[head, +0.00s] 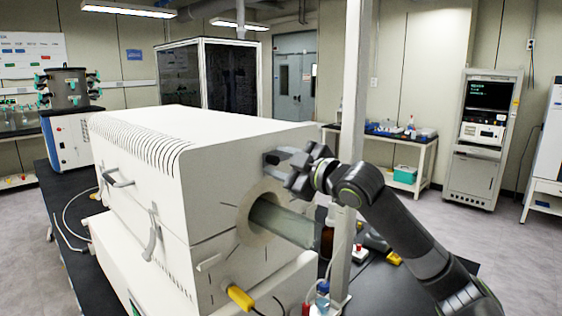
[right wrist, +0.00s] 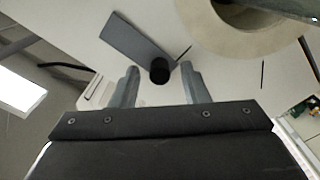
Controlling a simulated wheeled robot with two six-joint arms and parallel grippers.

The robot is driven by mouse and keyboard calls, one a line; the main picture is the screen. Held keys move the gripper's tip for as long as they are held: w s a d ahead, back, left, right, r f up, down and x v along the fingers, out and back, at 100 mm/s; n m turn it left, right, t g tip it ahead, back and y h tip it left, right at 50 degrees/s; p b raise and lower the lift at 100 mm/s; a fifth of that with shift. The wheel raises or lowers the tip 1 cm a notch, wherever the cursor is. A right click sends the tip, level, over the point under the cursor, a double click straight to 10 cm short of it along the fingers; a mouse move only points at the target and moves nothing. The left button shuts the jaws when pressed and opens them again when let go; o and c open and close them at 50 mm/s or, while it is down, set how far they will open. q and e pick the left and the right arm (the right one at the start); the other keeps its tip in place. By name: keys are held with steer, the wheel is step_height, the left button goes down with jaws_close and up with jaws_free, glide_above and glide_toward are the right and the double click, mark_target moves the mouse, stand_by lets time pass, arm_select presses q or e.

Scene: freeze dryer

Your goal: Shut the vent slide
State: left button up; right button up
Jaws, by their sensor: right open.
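The vent slide (right wrist: 136,40) is a flat dark grey plate on the white end face of the machine, in the right wrist view. A short black knob (right wrist: 159,71) stands out near its lower end. My right gripper (right wrist: 161,78) is open, with one finger on each side of the knob; I cannot tell whether either touches it. In the head view my right gripper (head: 285,164) is at the upper part of the machine's (head: 215,165) end face and largely hides the slide there. My left gripper is in neither view.
A pale round collar (head: 246,222) with a glass tube (head: 284,224) sticks out just below my right gripper. A grey upright post (head: 351,110) stands close by my right arm. A yellow handle (head: 240,297) is low on the end face. Small bottles (head: 322,297) stand below on the black bench.

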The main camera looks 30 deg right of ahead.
jaws_close()
steer(key=shift+d, duration=0.1)
steer(key=d, duration=0.2)
steer(key=w+d+p, duration=0.1)
steer(key=d, duration=0.2)
steer(key=shift+w+r, duration=0.15)
steer(key=shift+c, duration=1.4)
jaws_free()
steer(key=shift+o, duration=1.4)
steer(key=shift+d+f, duration=0.2)
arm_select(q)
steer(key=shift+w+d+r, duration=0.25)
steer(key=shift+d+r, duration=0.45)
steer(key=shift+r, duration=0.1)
